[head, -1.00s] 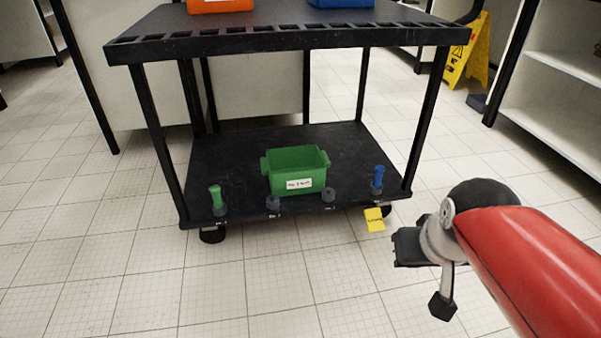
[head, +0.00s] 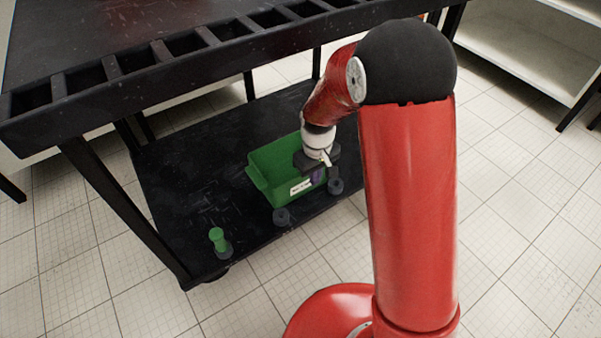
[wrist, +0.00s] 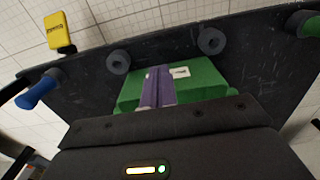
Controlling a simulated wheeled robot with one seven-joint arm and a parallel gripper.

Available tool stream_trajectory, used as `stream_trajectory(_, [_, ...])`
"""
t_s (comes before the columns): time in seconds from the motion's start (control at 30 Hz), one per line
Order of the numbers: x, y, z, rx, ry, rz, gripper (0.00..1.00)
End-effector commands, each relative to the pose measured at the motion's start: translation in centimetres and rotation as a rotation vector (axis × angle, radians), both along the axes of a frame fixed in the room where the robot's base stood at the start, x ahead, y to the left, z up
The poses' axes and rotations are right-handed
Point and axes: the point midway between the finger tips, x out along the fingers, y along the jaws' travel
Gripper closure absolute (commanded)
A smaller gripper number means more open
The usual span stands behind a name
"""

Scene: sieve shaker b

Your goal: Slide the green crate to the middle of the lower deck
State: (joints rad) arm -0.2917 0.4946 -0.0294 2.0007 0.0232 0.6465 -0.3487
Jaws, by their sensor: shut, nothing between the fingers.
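The green crate (head: 268,178) stands upright on the black lower deck (head: 185,170) of a cart, close to the deck's front edge. A white label is on its front wall. My gripper (head: 318,178) is at the crate's right end, with its body partly covering that end. In the wrist view, the shut purple fingers (wrist: 157,84) lie close together in front of the green crate (wrist: 205,78). They hold nothing. I cannot tell whether the fingertips touch the crate. The black deck also shows in the wrist view (wrist: 163,46).
The upper deck (head: 130,35) overhangs from the upper left. The wrist view shows a blue peg (wrist: 38,92) and a yellow tag (wrist: 59,32) at the left.

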Motion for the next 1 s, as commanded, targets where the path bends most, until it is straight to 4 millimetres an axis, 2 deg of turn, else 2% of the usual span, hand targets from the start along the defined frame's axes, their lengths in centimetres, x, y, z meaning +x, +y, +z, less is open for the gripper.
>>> stream_trajectory(0.17, [-0.1,0.0,-2.4,-0.001,0.004,0.001,1.00])
stream_trajectory(0.53, [-0.1,-0.1,-10.3,-0.001,0.004,-0.001,1.00])
stream_trajectory(0.73, [2.5,1.6,-9.9,0.000,-0.002,-0.001,1.00])
stream_trajectory(1.0, [3.3,2.2,-9.8,0.000,0.000,-0.002,1.00])
